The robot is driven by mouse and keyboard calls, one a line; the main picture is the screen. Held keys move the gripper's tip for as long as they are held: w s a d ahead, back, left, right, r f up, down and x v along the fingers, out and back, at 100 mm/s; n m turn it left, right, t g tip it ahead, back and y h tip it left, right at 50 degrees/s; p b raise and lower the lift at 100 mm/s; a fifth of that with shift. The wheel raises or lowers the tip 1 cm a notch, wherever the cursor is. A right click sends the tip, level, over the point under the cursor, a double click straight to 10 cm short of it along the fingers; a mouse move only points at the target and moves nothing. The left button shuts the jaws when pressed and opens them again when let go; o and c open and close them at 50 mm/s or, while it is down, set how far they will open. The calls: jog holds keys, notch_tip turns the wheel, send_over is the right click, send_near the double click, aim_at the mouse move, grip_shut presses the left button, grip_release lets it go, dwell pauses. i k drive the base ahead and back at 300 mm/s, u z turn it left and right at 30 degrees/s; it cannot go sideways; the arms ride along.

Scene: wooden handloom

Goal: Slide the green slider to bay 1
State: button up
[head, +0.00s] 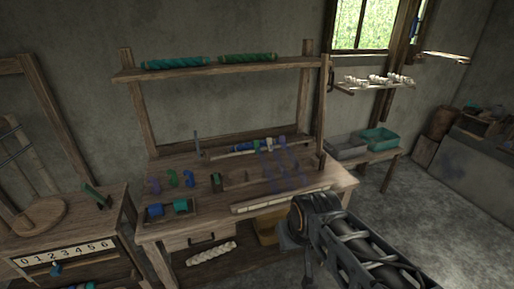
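On the left bench, a white strip (65,252) carries the numbers 0 to 6 along the front. A small blue-teal piece (56,269) sits just below the strip, under about 1 to 2. A dark green upright piece (96,195) leans on the bench top behind the strip. I cannot tell which of these is the green slider, and no bay 1 can be made out apart from the number. My gripper (299,219) is at the lower right, in front of the middle workbench and far from the strip. Its fingers cannot be made out.
The middle workbench (215,222) holds a small tray (145,214) with blue and teal blocks, and several small coloured pieces. A shelf (215,67) above bears green rolls. Teal and grey bins (380,138) stand at the right. The floor (430,215) at the right is clear.

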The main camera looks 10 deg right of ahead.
aim_at(256, 143)
jog(key=u, duration=0.7)
jog(key=i, duration=0.95)
jog(key=z, duration=0.2)
